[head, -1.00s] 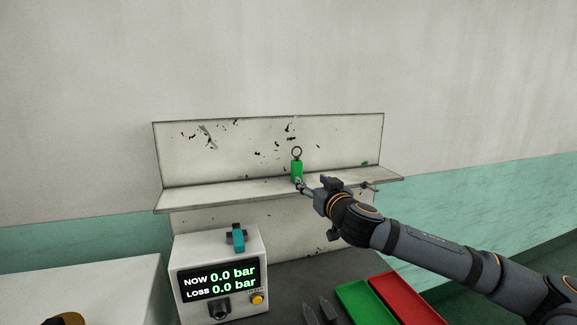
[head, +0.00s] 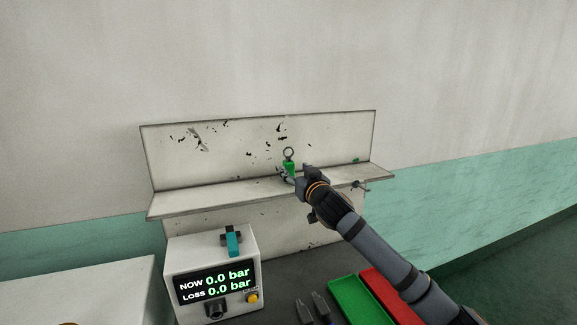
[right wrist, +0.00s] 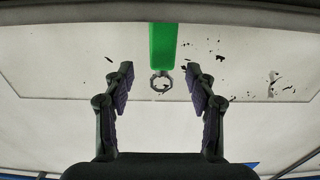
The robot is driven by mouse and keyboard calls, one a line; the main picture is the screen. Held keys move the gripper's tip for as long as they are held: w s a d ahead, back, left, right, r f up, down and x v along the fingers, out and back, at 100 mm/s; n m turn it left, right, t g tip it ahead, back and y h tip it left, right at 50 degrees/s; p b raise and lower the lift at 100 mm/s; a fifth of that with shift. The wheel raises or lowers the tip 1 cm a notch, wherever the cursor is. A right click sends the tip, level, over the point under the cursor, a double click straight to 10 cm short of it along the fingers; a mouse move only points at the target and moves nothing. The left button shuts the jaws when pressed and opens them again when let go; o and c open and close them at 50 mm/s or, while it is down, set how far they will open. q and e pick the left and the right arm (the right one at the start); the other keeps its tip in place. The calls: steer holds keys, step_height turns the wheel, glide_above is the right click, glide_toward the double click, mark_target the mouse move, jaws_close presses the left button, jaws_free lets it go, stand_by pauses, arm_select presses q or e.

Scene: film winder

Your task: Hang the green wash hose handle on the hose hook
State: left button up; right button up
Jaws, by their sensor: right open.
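The green wash hose handle (head: 289,168) stands upright on the wall shelf, with a dark ring at its top. My right gripper (head: 287,179) is at its front, hiding its lower part in the head view. In the right wrist view the handle (right wrist: 162,48) and its ring lie in line with the gap between the fingers of my open right gripper (right wrist: 160,72), with space on both sides. A small peg at the shelf's front right looks like the hose hook (head: 361,186); nothing hangs on it. My left gripper is not in view.
The shelf (head: 200,198) has a tall back panel. Below stand a pressure tester (head: 213,277) reading 0.0 bar, a green tray (head: 350,290) and a red tray (head: 378,283). Dark tools (head: 315,308) lie left of the trays. The shelf left of the handle is clear.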

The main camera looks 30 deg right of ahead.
mark_target(290, 167)
steer(key=shift+w+f, duration=0.15)
steer(key=shift+w, duration=0.15)
steer(key=shift+w+d, duration=0.1)
steer(key=p+x, duration=0.1)
steer(key=x, duration=0.1)
steer(key=p+x, duration=0.2)
steer(key=shift+w, duration=0.5)
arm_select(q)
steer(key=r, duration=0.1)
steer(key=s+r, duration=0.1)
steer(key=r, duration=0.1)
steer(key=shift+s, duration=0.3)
arm_select(e)
steer(key=shift+s, duration=0.1)
steer(key=shift+c, duration=1)
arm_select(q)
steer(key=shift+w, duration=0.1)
arm_select(e)
jaws_close()
